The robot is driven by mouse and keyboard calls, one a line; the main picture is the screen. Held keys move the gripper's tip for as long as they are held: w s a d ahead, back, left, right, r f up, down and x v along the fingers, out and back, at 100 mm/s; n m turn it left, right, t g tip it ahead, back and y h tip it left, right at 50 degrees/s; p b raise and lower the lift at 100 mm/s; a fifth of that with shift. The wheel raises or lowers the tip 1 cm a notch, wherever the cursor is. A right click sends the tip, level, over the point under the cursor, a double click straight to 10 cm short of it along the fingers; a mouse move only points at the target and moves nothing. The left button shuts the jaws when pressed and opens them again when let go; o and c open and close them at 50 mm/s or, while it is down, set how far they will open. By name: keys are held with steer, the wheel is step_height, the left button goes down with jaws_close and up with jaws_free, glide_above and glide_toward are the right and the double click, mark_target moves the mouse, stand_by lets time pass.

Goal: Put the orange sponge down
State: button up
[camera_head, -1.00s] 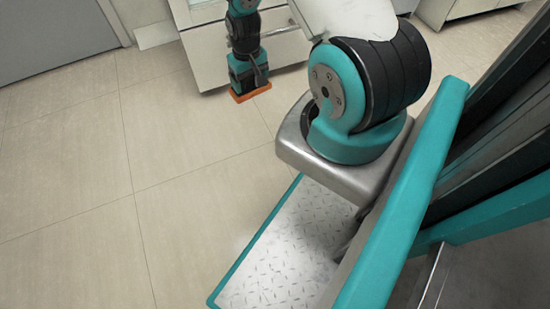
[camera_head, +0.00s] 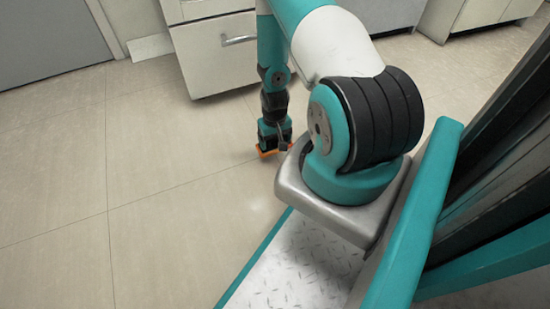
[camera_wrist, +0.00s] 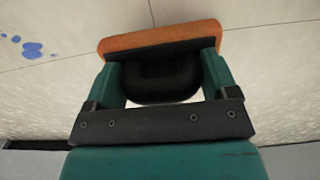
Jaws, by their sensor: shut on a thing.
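The orange sponge (camera_wrist: 160,38) is between the fingertips of my gripper (camera_wrist: 160,70) in the wrist view. It has an orange layer and a dark layer beneath. In the head view my gripper (camera_head: 274,140) points down near the floor, and only a small orange part of the sponge (camera_head: 265,153) shows at its tip. My gripper is shut on the sponge. I cannot tell whether the sponge touches the floor.
The tiled floor (camera_head: 170,200) is clear to the left. White drawer cabinets (camera_head: 212,55) stand at the back, with another cabinet (camera_head: 465,15) at the back right. A grey door (camera_head: 45,40) is at the far left. Blue spots (camera_wrist: 30,48) mark the surface in the wrist view.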

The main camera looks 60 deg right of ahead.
mark_target(275, 152)
step_height(275, 152, down, 6)
steer(key=b, duration=0.3)
steer(key=shift+f, duration=0.25)
steer(key=shift+r, duration=0.1)
steer(key=o, duration=0.8)
step_height(275, 152, up, 12)
steer(key=p, duration=0.8)
steer(key=shift+r, duration=0.1)
